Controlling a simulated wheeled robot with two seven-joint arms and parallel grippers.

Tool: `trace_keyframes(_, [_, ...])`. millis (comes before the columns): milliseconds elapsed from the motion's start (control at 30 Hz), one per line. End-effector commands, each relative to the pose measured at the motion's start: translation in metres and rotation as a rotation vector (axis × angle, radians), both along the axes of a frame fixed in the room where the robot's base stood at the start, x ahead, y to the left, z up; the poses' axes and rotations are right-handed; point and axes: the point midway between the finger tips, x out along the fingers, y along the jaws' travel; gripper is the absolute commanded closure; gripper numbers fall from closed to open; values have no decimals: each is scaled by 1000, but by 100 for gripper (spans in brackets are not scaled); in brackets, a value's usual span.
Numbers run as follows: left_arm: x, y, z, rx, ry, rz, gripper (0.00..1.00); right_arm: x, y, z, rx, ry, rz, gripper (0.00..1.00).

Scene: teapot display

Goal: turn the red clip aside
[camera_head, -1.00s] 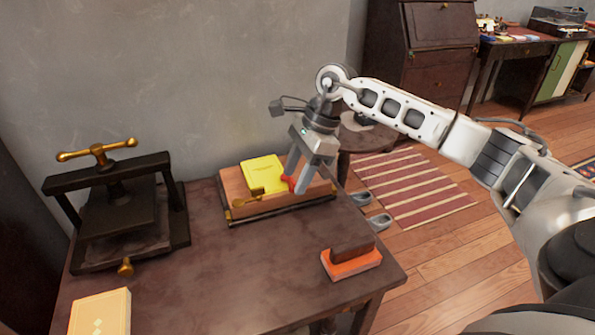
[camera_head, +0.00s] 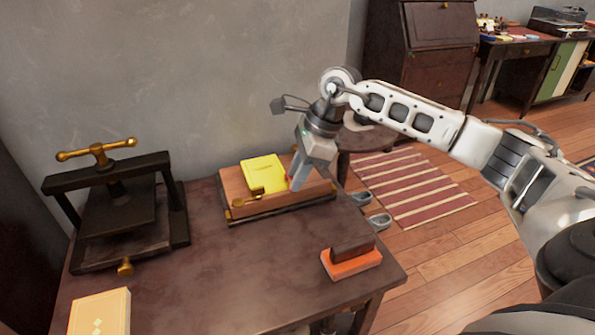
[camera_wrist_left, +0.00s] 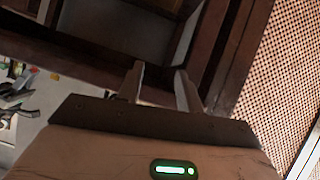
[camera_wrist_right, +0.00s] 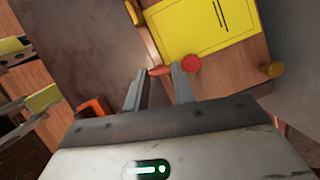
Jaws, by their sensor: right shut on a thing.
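The red clip (camera_wrist_right: 191,63) shows in the right wrist view as a round red end and a short bar, at the edge of a yellow booklet (camera_wrist_right: 205,25) on a wooden block (camera_head: 300,199). My right gripper (camera_head: 297,184) points down at the block's right part. Its fingers also show in the right wrist view (camera_wrist_right: 159,76), shut on the clip's bar, with the round end outside the right finger. In the head view the fingers hide most of the clip. My left gripper (camera_wrist_left: 160,75) shows only in the left wrist view, its fingers apart and empty.
A black press with brass handle (camera_head: 115,205) stands on the table (camera_head: 220,265) at left. An orange-based brown block (camera_head: 351,263) lies near the right edge, and a cream box (camera_head: 101,312) at the front left. The table's middle is clear.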

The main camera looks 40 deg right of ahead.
Motion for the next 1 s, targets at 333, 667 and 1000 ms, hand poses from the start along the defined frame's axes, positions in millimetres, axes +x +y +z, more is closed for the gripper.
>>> trace_keyframes(333, [1, 0, 0, 1, -9, 0, 64, -3, 2, 0, -2, -3, -322, 97])
trace_keyframes(667, [1, 0, -6, 3, -13, -2, 64, -5, 5, 0, -1, -5, -635, 97])
trace_keyframes(1000, [0, -1, -9, 1, -28, -4, 64, -5, 9, 0, 1, -6, -955, 97])
